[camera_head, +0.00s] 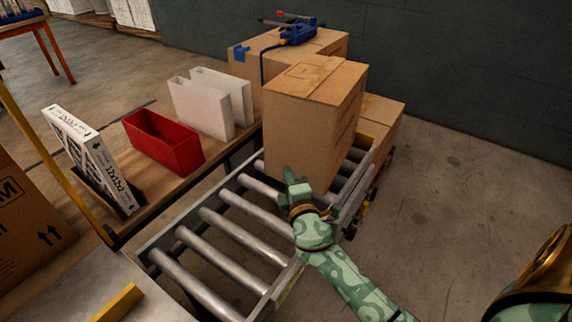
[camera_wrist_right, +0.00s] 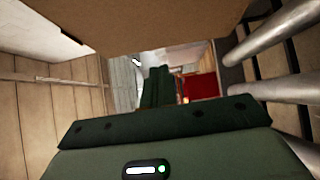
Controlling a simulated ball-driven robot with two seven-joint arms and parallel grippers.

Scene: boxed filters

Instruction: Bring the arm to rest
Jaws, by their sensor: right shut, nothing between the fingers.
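My right arm reaches in from the bottom of the head view, in green patterned covering. Its right gripper (camera_head: 288,178) is shut and empty, over the roller conveyor (camera_head: 222,258) and close to the near face of a tall cardboard box (camera_head: 305,125). I cannot tell whether it touches the box. In the right wrist view the dark shut fingers (camera_wrist_right: 157,86) show in the middle. A cardboard surface (camera_wrist_right: 150,20) spans the top of that view. My left gripper is not in view.
A wooden bench at left holds a red bin (camera_head: 165,143), white panels (camera_head: 212,103) and a white boxed filter (camera_head: 92,158). More boxes (camera_head: 380,118) stand behind the tall box, with a blue tool (camera_head: 298,32) on top. The floor at right is clear.

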